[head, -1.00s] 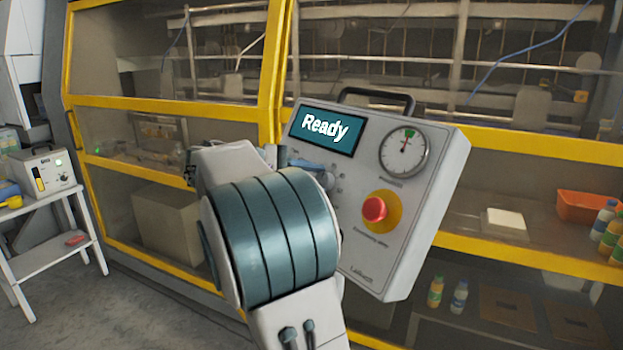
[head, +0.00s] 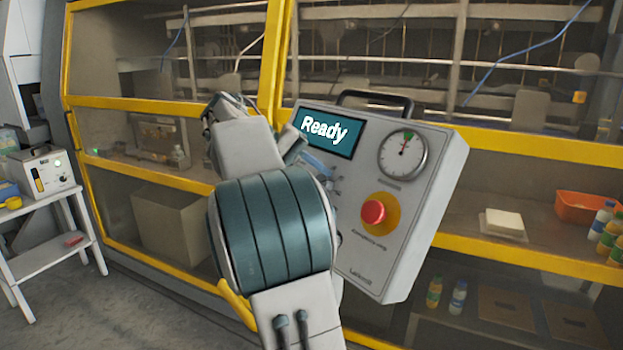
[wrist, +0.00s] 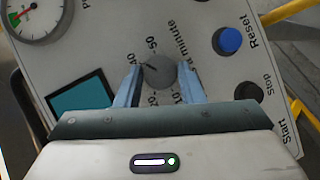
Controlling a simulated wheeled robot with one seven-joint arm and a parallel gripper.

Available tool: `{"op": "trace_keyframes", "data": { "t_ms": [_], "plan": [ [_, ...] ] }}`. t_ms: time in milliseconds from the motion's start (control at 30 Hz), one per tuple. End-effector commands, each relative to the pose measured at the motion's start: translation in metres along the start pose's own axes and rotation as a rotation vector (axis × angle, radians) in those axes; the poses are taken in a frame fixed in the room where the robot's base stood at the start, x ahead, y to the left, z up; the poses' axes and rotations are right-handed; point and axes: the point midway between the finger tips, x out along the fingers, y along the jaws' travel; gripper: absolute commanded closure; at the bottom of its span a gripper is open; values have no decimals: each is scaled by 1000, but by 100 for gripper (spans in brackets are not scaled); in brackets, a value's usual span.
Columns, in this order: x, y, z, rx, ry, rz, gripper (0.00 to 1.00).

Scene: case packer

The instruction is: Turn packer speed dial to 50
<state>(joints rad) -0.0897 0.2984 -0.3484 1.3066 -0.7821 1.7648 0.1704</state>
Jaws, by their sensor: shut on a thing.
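The grey round speed dial (wrist: 162,73) is on the face of the light grey control box (head: 440,150). In the wrist view my gripper (wrist: 160,70) is shut on the dial, one blue finger on each side of it. The dark pointer mark on the dial points up and left in that view, near the 40 and short of the 50 label (wrist: 152,43). The 10 and 20 labels show below the dial, near the gripper body. In the head view my arm hides the dial; parts of the blue fingers (head: 318,166) show.
A red emergency stop (head: 373,212), a gauge (head: 403,154) and a screen (head: 326,131) reading "Ready" are on the box. The wrist view shows a blue Reset button (wrist: 228,41) and a dark Stop button (wrist: 248,91). Yellow-framed packer windows stand behind.

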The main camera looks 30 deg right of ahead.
Motion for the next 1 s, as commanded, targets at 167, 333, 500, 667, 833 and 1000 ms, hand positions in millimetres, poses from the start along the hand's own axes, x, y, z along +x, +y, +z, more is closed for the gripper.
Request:
{"op": "trace_keyframes", "data": {
  "t_ms": [167,333,500,667,833,1000],
  "plan": [
    [1,1,0,145,10,-86,88],
    [2,3,1,285,17,-168,88],
    [2,4,2,416,25,-244,88],
    [2,5,3,520,31,-307,88],
    [2,6,3,607,35,-357,88],
    [2,7,4,662,38,-389,88]
  ]
}}
